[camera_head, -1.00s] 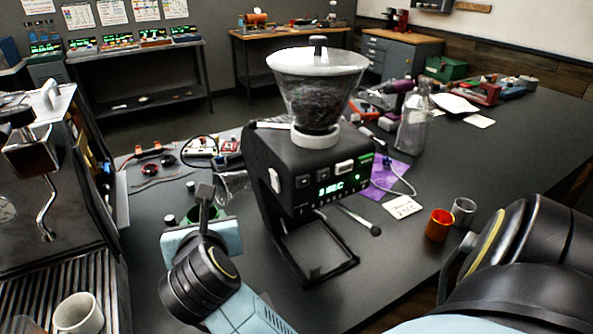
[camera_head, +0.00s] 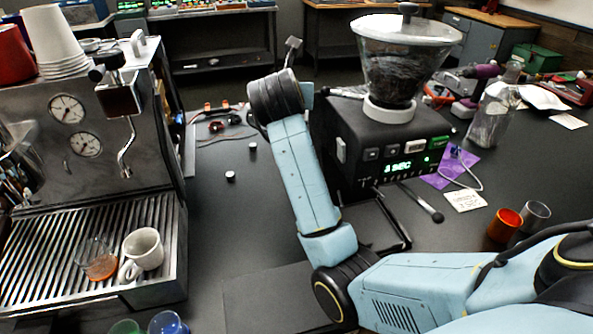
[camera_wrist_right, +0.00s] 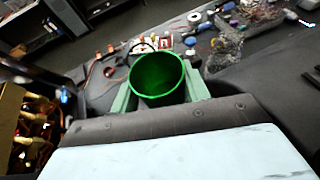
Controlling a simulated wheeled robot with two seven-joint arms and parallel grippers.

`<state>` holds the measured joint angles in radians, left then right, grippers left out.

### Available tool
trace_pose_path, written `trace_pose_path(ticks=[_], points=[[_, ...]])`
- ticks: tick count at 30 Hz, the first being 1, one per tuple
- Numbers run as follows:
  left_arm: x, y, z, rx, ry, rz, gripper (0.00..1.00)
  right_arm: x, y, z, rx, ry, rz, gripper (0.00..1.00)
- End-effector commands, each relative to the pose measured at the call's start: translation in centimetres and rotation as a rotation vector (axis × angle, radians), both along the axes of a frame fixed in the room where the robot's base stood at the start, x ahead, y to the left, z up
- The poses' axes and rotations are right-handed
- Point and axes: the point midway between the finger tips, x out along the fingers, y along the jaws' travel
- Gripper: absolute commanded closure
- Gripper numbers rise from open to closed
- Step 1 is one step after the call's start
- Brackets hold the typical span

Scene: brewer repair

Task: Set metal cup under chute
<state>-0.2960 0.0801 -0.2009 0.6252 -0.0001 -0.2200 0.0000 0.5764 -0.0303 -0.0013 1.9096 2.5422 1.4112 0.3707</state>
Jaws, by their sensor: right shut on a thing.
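My right gripper (camera_wrist_right: 160,82) is shut on a green cup (camera_wrist_right: 157,78), whose open mouth shows between the two fingers in the wrist view. In the head view my right arm reaches up along the left side of the black grinder (camera_head: 350,135), and its wrist hides the fingers and held cup. The grinder's base frame (camera_head: 395,238) is partly covered by my arm; the space under its chute is hard to see. A silver metal cup (camera_head: 535,216) stands beside an orange cup (camera_head: 505,225) right of the grinder. My left gripper is not in view.
An espresso machine (camera_head: 90,140) stands at left, with a white mug (camera_head: 143,249) and a glass (camera_head: 97,259) on its grate. Green and blue cups (camera_head: 168,323) show at the bottom edge. A bottle (camera_head: 494,108) stands behind the grinder's right. The table's left middle is mostly clear.

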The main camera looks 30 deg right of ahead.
Motion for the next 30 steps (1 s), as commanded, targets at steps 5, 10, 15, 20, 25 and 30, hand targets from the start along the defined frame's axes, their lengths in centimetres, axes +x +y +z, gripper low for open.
trace_pose_path(ticks=[5, 10, 15, 20, 25, 30], points=[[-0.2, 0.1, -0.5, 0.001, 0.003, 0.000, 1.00, -0.1, -0.1, -5.2, -0.003, 0.006, 0.000, 0.77], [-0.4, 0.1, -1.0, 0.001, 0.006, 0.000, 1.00, -0.1, 0.0, -9.8, -0.003, 0.005, 0.000, 0.77], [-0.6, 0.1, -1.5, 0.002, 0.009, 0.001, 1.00, -0.1, 0.0, -14.2, -0.003, 0.005, 0.001, 0.77], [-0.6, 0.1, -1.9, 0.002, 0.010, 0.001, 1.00, 0.0, 0.0, -16.8, -0.003, -0.001, 0.001, 0.77], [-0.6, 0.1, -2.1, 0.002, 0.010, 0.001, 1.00, 0.0, 0.0, -18.0, -0.002, -0.001, 0.000, 0.77], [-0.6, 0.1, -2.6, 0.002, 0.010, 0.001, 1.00, 0.0, 0.0, -20.7, -0.002, 0.002, 0.001, 0.77]])
